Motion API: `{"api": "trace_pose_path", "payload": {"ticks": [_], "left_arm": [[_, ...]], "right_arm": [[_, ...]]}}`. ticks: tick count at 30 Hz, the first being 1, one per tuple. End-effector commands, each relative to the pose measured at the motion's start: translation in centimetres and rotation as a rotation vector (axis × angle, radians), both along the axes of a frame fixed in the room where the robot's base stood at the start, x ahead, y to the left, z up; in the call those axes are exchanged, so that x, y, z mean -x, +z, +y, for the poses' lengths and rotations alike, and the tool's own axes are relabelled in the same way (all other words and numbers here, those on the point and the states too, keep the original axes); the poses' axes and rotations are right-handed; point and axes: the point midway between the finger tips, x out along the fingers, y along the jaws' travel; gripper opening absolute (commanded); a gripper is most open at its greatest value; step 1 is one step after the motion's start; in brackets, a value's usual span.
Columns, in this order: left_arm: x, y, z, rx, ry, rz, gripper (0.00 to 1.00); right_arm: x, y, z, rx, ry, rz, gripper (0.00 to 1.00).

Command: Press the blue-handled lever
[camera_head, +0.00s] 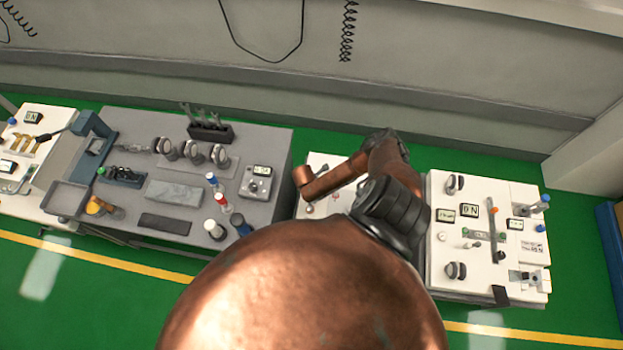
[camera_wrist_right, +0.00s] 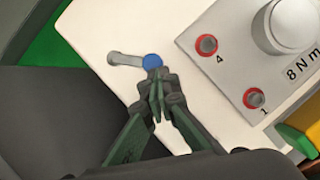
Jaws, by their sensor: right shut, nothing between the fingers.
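In the right wrist view, the blue-handled lever has a round blue knob (camera_wrist_right: 152,62) at the end of a short grey arm (camera_wrist_right: 126,59) on a white panel. My right gripper (camera_wrist_right: 158,80) is shut and empty. Its fingertips lie just below the blue knob in that picture, very near it; I cannot tell whether they touch. In the head view my copper arm covers most of the white cart top (camera_head: 318,160), and neither the lever nor the right gripper can be made out there. My left gripper is in neither view.
Beside the lever, a grey plate (camera_wrist_right: 240,60) carries red-ringed ports, a large knob and the marking 8 N m. A grey cart (camera_head: 150,222) with bottles and instruments stands to the left. Another white cart (camera_head: 445,275) with dials stands right. A grey wall (camera_head: 420,70) runs behind.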

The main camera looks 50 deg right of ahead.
Motion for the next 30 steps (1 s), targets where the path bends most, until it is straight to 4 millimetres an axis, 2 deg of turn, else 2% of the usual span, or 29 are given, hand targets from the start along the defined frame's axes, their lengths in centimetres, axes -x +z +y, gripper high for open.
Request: {"api": "trace_pose_path", "payload": {"ticks": [4, 15, 30], "left_arm": [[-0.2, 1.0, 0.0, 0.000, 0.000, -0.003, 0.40], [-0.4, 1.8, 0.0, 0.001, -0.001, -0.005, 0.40], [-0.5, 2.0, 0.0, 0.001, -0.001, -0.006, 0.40]], "right_arm": [[0.9, 0.1, -1.2, 0.003, 0.131, 0.004, 0.00], [1.5, 0.0, -3.0, 0.003, 0.382, 0.002, 0.00], [1.6, -0.1, -3.7, 0.001, 0.482, 0.000, 0.00]]}}
